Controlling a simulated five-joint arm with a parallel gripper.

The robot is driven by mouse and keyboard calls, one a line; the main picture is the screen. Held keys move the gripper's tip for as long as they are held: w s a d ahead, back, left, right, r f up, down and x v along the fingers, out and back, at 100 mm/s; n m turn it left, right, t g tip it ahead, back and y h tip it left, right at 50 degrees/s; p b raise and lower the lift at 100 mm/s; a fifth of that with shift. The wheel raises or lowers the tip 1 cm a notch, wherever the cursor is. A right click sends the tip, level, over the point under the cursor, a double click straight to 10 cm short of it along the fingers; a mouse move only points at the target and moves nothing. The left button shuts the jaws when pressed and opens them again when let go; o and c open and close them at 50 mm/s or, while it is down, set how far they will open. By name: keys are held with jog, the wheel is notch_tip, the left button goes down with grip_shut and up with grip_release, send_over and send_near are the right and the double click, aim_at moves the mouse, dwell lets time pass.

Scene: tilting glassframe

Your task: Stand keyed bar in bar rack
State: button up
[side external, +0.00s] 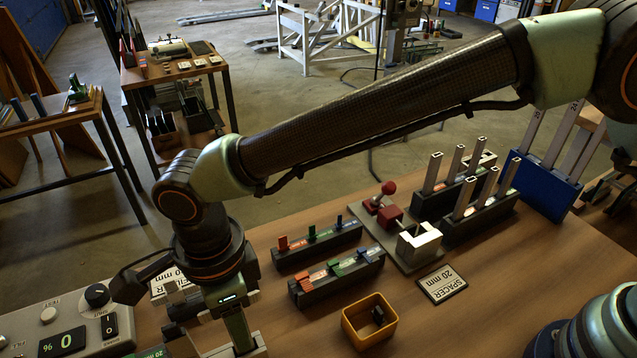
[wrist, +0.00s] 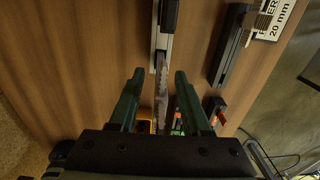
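My gripper (wrist: 155,75) points down over the near left of the bench; its two green fingers stand apart. Between them in the wrist view is a thin, pale metal strip (wrist: 161,88) with an uneven edge, with a gap on each side; I cannot tell whether it is the keyed bar. In the side external view, my gripper (side external: 240,338) hides most of what is below it. Upright metal bars (side external: 461,197) stand in a dark rack (side external: 478,222), with another similar rack behind. Longer bars (side external: 562,133) stand in a blue rack (side external: 543,190).
A fixture with a red knob (side external: 389,188) and pale block (side external: 419,242) stands beside the racks. Dark holders (side external: 337,278) with coloured pieces, a yellow bin (side external: 369,322) and a spacer card (side external: 441,284) lie between. A control box (side external: 62,322) is left. Bare wood lies front right.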

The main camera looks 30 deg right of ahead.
jog(key=shift+r, duration=0.1)
notch_tip(320, 180, up, 12)
jog(key=shift+f, duration=0.1)
dwell(0.4)
jog(key=shift+w+d, duration=0.2)
jog(key=shift+d, duration=0.05)
jog(key=w+d+r+n+t, duration=0.1)
jog(key=w+d+r+n, duration=0.15)
jog(key=d, duration=0.45)
jog(key=w+d+r+n+y, duration=0.1)
jog(key=w+d+r+n, duration=0.15)
jog(key=d, duration=0.45)
jog(key=w+d+r+n+t, duration=0.1)
jog(key=w+d+n, duration=0.15)
jog(key=d, duration=0.55)
jog(key=s+d+f+n+t, duration=0.1)
jog(key=s+d+n, duration=0.1)
jog(key=d, duration=0.4)
jog(key=s+d+f+n+t, duration=0.1)
jog(key=s+d+n, duration=0.2)
jog(key=d+n, duration=0.2)
jog(key=s+d+f+n+t+h, duration=0.1)
jog(key=s+d+n, duration=0.1)
jog(key=d, duration=0.6)
jog(key=shift+s+d+f+n+t, duration=0.2)
jog(key=shift+d+f+n+t, duration=0.15)
jog(key=shift+n, duration=0.4)
jog(key=shift+a, duration=0.1)
